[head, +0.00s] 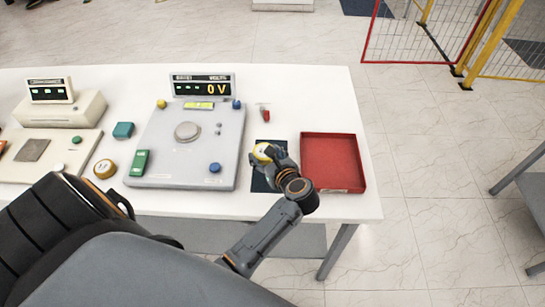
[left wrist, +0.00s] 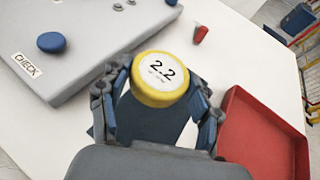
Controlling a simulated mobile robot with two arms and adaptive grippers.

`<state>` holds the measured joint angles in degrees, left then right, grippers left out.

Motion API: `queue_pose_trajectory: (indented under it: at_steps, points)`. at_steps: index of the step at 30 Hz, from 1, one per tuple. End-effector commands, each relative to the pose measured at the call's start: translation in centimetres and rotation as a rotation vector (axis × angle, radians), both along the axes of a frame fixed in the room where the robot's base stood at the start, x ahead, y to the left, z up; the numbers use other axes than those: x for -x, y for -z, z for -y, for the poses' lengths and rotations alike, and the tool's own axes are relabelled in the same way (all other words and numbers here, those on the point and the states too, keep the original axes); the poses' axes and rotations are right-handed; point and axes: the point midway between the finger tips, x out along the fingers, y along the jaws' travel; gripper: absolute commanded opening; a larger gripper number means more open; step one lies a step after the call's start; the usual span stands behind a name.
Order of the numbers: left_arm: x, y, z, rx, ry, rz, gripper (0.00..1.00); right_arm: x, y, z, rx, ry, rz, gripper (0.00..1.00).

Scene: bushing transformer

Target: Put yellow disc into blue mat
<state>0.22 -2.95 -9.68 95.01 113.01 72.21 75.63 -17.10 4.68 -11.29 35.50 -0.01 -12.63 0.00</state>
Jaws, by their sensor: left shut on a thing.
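The yellow disc (head: 262,152) has a white top marked 2.2, which reads clearly in the left wrist view (left wrist: 160,76). My left gripper (head: 270,155) is shut on the disc, with one finger on each side of it in the left wrist view (left wrist: 160,88). The dark blue mat (head: 260,182) lies on the white table under the gripper and disc. It also shows below the disc in the left wrist view (left wrist: 150,124). The gripper hides part of the mat. I cannot tell the exact gap between disc and mat. My right gripper is not in view.
A red tray (head: 332,188) stands just right of the mat. A grey tester panel (head: 165,172) with knobs and a 0 V display (head: 204,86) is to the left. A small red item (head: 266,115) lies behind the mat. The table's front edge is close.

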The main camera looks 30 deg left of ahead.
Motion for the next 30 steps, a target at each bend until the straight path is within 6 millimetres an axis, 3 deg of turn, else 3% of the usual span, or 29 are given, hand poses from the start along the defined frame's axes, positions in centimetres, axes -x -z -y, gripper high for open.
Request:
queue_pose_trajectory:
  at_steps: [1,10,17,29,30]
  points:
    - [-0.8,1.2,0.1,-0.003,0.001,0.005,0.20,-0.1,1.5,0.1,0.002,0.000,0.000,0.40]
    - [-2.2,2.6,0.4,-0.001,0.002,0.005,0.20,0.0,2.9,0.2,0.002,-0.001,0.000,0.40]
    - [-2.6,5.8,0.5,-0.004,0.002,0.003,0.20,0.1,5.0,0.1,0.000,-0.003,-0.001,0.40]
    - [-2.5,6.3,0.6,0.000,0.001,0.004,0.20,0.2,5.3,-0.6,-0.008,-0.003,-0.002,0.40]
    - [-2.5,6.3,0.6,0.001,0.001,0.002,0.65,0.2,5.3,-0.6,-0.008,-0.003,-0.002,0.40]
